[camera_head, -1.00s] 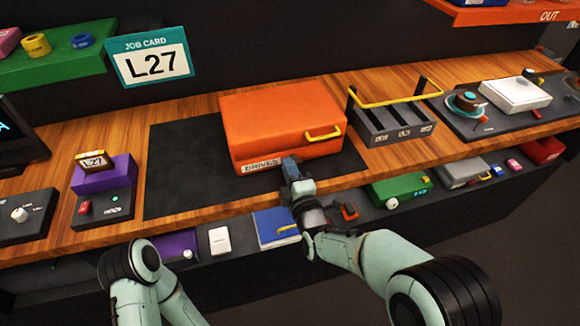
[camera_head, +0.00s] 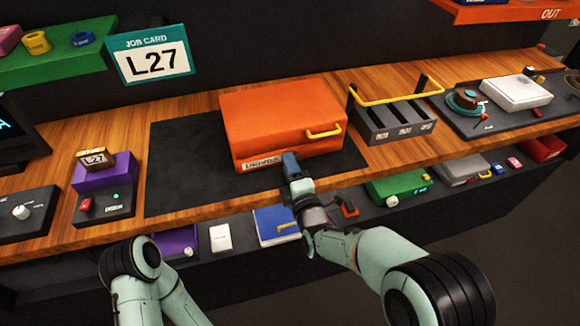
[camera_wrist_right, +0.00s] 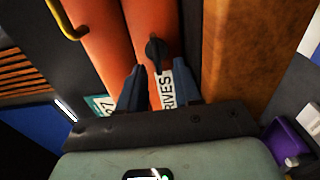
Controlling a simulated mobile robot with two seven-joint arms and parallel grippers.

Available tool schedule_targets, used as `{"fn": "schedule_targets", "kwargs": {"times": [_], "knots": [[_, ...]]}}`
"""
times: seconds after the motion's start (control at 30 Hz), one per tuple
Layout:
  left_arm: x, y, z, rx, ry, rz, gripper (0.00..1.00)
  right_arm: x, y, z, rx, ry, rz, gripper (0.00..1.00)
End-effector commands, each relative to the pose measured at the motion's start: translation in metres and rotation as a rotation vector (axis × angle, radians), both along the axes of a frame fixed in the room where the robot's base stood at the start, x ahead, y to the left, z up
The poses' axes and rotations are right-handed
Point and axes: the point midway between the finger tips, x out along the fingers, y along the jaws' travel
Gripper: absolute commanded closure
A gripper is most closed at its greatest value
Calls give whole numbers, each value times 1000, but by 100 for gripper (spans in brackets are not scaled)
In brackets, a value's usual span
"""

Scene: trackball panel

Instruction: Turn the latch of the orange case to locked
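The orange case (camera_head: 270,115) lies closed on the dark mat, with a yellow handle (camera_head: 323,132) and a white label (camera_head: 262,163) on its front side. My right gripper (camera_head: 290,158) is at the front side of the case, just right of the label, and hides what lies behind it. In the right wrist view, a small black latch (camera_wrist_right: 154,52) sits on the case's front side beside the "DRIVES" label (camera_wrist_right: 165,90). The fingers of my right gripper (camera_wrist_right: 158,80) are apart, with the latch just ahead of the gap. My left gripper is out of view.
The dark mat (camera_head: 180,185) has free room left of the case. A black rack (camera_head: 395,122) with a yellow bar stands to its right. A purple device (camera_head: 105,180) stands at the left. A lower shelf in front holds a blue binder (camera_head: 275,225) and a green box (camera_head: 397,183).

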Motion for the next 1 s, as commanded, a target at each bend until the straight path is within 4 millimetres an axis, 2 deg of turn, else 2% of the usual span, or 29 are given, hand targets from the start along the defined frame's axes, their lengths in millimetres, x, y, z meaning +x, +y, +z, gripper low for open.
{"fn": "schedule_targets", "kwargs": {"times": [0.23,0.37,0.47,0.8,1.0], "knots": [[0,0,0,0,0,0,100,-1,0,0,1,0,0,67],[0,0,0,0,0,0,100,-10,-3,0,2,2,0,67],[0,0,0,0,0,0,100,-25,-9,0,3,1,0,67],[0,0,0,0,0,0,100,-96,-34,0,2,2,1,67],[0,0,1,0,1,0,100,-120,-43,0,1,0,1,67]]}}
